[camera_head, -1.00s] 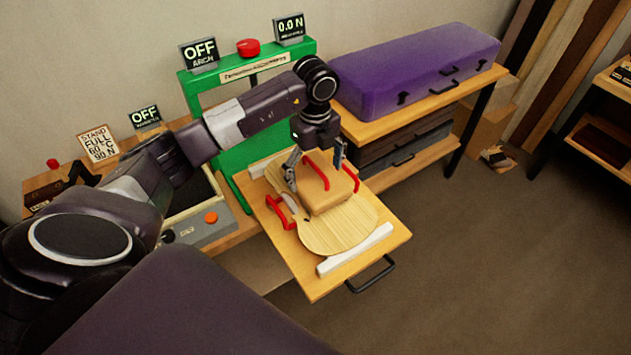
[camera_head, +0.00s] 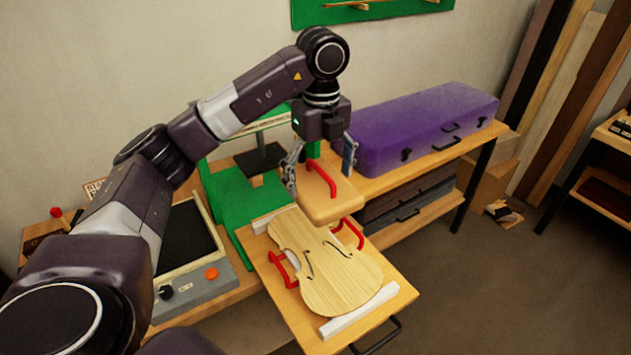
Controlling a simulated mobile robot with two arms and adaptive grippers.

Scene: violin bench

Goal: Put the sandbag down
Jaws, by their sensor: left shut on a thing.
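The sandbag (camera_head: 328,203) is a tan, cushion-like block with a red handle (camera_head: 322,177) on top. My left gripper (camera_head: 322,172) is shut on it and holds it up in the air, above the far end of the violin plate. The pale wooden violin plate (camera_head: 335,275) with its f-holes lies on a wooden pull-out board (camera_head: 290,315). The sandbag hides a little of the plate's far side. My right gripper is not in view.
Red clamps (camera_head: 284,270) sit on both sides of the plate, and white bars (camera_head: 352,314) lie at its ends. A green press frame (camera_head: 228,205) stands behind. A purple case (camera_head: 415,130) rests on the bench at right. A grey device (camera_head: 190,285) is at left.

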